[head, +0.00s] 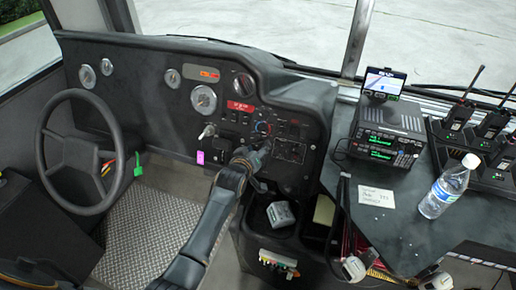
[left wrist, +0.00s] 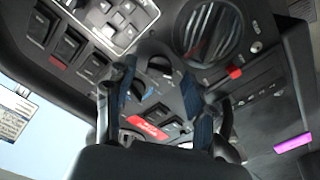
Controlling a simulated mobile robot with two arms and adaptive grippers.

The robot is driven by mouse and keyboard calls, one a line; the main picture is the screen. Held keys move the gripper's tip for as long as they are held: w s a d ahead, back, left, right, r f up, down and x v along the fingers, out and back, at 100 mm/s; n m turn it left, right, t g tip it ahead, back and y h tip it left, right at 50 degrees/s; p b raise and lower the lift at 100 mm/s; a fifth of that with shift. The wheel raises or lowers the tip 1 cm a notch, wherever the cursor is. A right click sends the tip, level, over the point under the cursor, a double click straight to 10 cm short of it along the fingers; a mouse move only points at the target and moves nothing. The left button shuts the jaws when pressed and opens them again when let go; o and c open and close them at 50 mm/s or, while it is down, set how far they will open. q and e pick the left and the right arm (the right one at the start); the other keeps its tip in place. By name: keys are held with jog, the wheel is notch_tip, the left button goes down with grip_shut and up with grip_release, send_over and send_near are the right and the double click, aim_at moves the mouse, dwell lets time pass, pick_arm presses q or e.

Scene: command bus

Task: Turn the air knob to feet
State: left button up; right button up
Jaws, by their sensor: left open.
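The control panel (head: 290,150) right of the steering wheel carries a round knob with a red and blue ring (head: 262,128). My left gripper (head: 256,153) is at the panel, just below this knob. In the left wrist view, my left gripper (left wrist: 160,82) is open, with its two fingers apart. A dark knob (left wrist: 160,66) and a knob with a blue arc (left wrist: 142,90) show in the gap between the fingers. I cannot read their markings, so I cannot tell which is the air knob or where it points. Contact is not clear.
The steering wheel (head: 82,150) stands left of my arm. A round vent (left wrist: 208,38) and rocker switches (left wrist: 125,22) surround the knobs. Right of the panel, a radio (head: 383,147) and a water bottle (head: 444,188) stand on a dark console (head: 400,235).

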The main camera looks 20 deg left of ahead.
pick_arm(q)
jog(key=shift+w+f, duration=0.1)
jog(key=shift+w, duration=0.25)
grip_shut()
